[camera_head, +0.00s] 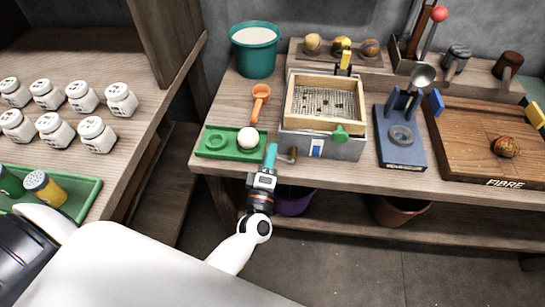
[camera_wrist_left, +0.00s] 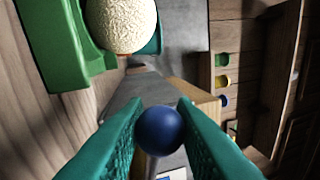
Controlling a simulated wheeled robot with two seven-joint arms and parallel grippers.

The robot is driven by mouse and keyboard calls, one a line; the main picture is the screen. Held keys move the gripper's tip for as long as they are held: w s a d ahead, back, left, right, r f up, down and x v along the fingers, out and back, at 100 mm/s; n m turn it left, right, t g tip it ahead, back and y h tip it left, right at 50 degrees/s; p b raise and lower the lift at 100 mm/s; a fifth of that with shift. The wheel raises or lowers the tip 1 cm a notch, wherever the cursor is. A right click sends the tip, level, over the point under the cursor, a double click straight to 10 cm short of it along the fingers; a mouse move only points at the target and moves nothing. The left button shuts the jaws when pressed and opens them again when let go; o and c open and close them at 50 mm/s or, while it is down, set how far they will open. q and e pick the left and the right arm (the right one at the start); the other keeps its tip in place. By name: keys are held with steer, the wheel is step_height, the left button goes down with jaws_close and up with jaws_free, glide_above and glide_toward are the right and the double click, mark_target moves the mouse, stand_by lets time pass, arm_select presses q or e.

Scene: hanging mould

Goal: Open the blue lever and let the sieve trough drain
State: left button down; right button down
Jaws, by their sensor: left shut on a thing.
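The sieve trough (camera_head: 350,147) is a grey box on the bench, with a wooden-framed mesh sieve (camera_head: 325,82) on top holding a few dark bits. A blue and white mark is on its front. The blue lever's round knob (camera_wrist_left: 158,131) sits between the teal fingers of my left gripper (camera_wrist_left: 160,104) in the left wrist view, on a thin metal rod. In the head view my left gripper (camera_head: 270,154) is at the trough's lower left, shut on the knob, which its fingers hide. A short spout (camera_head: 287,157) shows beside it. My right gripper is not in view.
A green tray (camera_head: 215,141) with a pale ball (camera_head: 248,140) lies close left of my left gripper. An orange scoop (camera_head: 260,100) and a teal bucket (camera_head: 255,50) stand behind. A blue stand (camera_head: 402,152) is right of the trough. A purple pot (camera_head: 295,202) sits below the bench edge.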

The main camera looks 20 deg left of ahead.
arm_select(q)
steer(key=shift+f+n, duration=0.2)
steer(key=shift+n, duration=0.2)
steer(key=c, duration=1.2)
jaws_free()
steer(key=shift+s, duration=0.1)
steer(key=v, duration=1.2)
steer(key=shift+d, duration=0.1)
